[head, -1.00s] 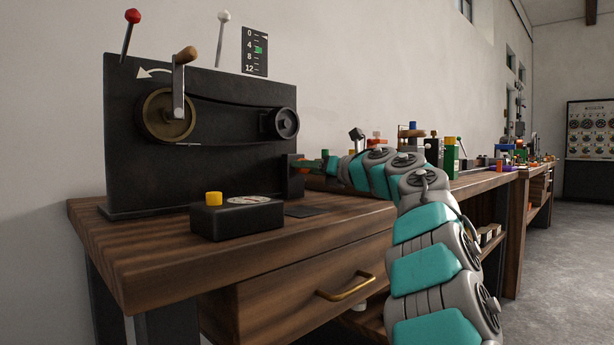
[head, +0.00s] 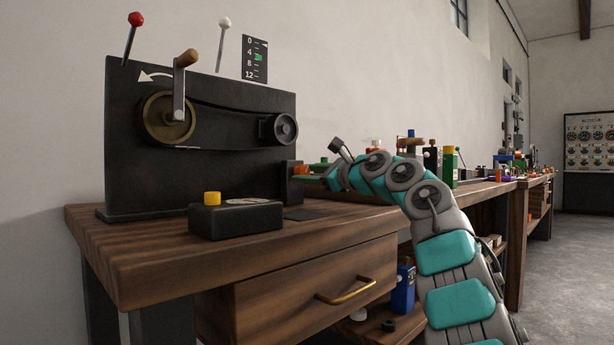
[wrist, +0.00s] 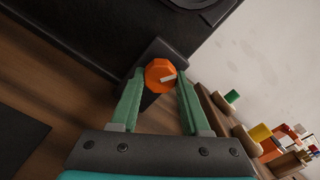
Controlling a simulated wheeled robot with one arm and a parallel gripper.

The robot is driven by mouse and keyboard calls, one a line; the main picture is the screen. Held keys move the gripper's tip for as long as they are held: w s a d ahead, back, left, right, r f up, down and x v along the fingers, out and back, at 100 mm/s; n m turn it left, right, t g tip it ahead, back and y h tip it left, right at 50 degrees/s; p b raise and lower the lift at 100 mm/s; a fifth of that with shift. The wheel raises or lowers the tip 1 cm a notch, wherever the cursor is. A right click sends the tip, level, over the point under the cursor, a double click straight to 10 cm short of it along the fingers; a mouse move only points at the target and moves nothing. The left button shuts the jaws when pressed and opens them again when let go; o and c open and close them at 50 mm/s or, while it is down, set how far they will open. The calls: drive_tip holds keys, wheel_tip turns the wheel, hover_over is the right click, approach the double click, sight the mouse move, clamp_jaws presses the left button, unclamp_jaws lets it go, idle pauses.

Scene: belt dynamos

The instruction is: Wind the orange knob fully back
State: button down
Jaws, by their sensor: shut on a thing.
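The orange knob (wrist: 158,72) is an eight-sided orange piece with a white line on its face, which points right and slightly up in the wrist view. It sits on a small black block (wrist: 170,55) at the right end of the dynamo's dark panel. In the head view the knob (head: 300,169) is small and partly hidden by my gripper. My gripper (wrist: 160,84) has its two green fingers on either side of the knob and is shut on it. In the head view my gripper (head: 306,174) reaches in from the right.
The dark panel (head: 200,170) carries a crank, a belt and two pulleys. The wall scale (head: 255,60) has a green marker between 4 and 8. A black box (head: 236,220) with a yellow button stands in front. Other devices (head: 440,165) line the bench at right.

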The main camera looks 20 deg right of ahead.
drive_tip(key=n, duration=0.5)
drive_tip(key=shift+n, duration=0.4)
idle(0.4)
drive_tip(key=shift+c, duration=1.9)
unclamp_jaws()
drive_tip(key=b+v, duration=0.1)
drive_tip(key=v, duration=0.6)
drive_tip(key=shift+s+d+r+b, duration=0.1)
drive_tip(key=shift+s+d+b, duration=0.05)
drive_tip(key=shift+s+b, duration=0.2)
